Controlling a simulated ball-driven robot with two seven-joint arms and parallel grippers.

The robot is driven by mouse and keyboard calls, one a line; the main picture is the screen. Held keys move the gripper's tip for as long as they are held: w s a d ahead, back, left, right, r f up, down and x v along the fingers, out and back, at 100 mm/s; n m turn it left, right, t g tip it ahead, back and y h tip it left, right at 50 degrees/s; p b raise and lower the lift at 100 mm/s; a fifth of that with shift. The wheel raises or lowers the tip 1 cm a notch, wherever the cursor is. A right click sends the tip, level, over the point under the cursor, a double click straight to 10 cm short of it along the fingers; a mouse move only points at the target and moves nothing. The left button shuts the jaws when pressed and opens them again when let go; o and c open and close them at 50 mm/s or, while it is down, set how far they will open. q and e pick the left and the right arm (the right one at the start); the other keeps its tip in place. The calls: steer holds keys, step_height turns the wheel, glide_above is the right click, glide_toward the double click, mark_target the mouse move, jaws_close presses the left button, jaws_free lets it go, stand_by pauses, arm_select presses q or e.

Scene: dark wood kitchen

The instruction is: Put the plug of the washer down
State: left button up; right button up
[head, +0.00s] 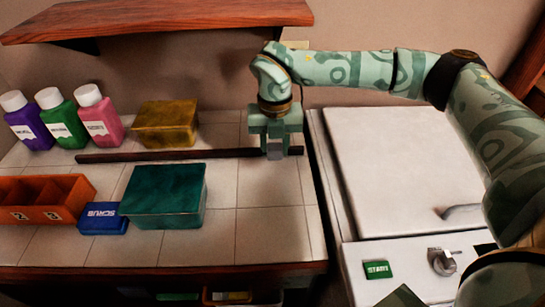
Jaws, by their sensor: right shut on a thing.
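My right gripper (275,143) points down over the right end of the tiled counter, near the edge beside the washer. It is shut on a small grey piece, which seems to be the plug (277,153); the fingers hide most of it. I cannot tell whether the piece touches the counter. The white washer (400,165) stands to the right, with a knob (443,262) and a green start label (377,270) on its front. My left gripper is not in view.
A long dark bar (170,155) lies across the counter and reaches the gripper. A yellow box (165,124), a teal box (163,196), a blue sponge box (103,218), an orange divided bin (45,200) and bottles (98,118) stand left. A wooden shelf (160,18) hangs above.

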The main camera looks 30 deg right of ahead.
mark_target(273, 167)
steer(key=shift+w+d+f, duration=0.1)
steer(key=shift+w+f, duration=0.2)
steer(key=shift+f, duration=0.1)
steer(key=f, duration=0.1)
steer(key=f+b, duration=0.2)
steer(key=shift+w+d+f, duration=0.15)
steer(key=shift+w+f, duration=0.1)
steer(key=shift+f, duration=0.15)
steer(key=shift+w+f, duration=0.1)
steer(key=shift+f, duration=0.45)
steer(key=o, duration=1)
steer(key=shift+c, duration=0.2)
steer(key=shift+r, duration=0.1)
